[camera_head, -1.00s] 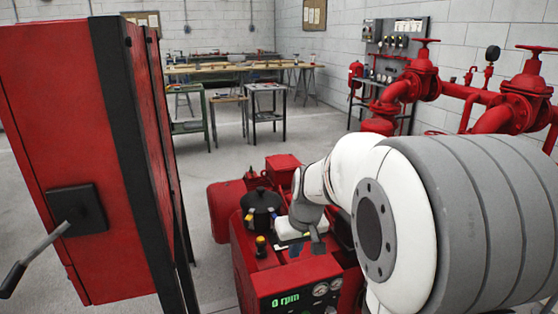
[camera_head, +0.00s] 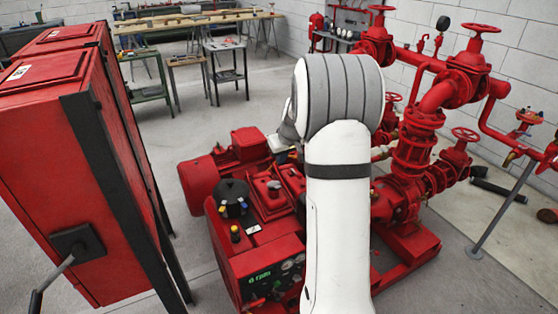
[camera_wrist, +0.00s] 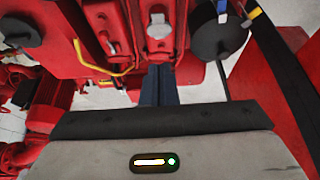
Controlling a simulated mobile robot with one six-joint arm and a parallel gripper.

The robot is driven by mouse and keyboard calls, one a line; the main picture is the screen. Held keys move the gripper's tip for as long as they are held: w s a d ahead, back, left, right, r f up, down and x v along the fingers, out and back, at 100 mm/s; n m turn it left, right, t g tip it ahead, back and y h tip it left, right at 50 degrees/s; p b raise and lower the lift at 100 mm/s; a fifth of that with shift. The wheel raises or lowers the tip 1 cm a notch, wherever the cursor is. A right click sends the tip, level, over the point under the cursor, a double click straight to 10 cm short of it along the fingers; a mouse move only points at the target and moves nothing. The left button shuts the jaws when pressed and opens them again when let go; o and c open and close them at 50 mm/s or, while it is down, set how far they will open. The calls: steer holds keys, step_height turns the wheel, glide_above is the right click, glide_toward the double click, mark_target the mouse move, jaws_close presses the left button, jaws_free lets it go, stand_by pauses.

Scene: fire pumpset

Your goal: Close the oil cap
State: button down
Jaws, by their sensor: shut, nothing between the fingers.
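No part is clearly marked as the oil cap. A small round grey cap (camera_head: 274,187) sits on top of the red engine (camera_head: 268,207) in the head view. A black cylinder (camera_head: 233,190) with yellow and blue parts stands left of it. A yellow-topped black fitting (camera_head: 235,233) stands in front. In the wrist view, my gripper's dark fingers (camera_wrist: 160,86) are together and empty, near red engine parts. The black cylinder (camera_wrist: 217,37) is to their upper right, apart from them. In the head view my arm hides the fingers and part of the engine.
A tall red cabinet (camera_head: 60,170) with a lever stands at the left. Red pipes and valves (camera_head: 440,110) stand at the right. The panel with a green display (camera_head: 264,275) is at the engine's front. Workbenches (camera_head: 190,28) are at the back, with open floor before them.

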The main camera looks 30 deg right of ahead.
steer(key=p, duration=0.1)
glide_above(277, 186)
steer(key=f, duration=0.6)
steer(key=shift+s+f, duration=0.25)
steer(key=shift+f, duration=0.05)
steer(key=f, duration=0.3)
steer(key=shift+s+f+p, duration=0.25)
steer(key=shift+s+p, duration=0.15)
steer(key=shift+s+f, duration=0.15)
steer(key=shift+f, duration=0.4)
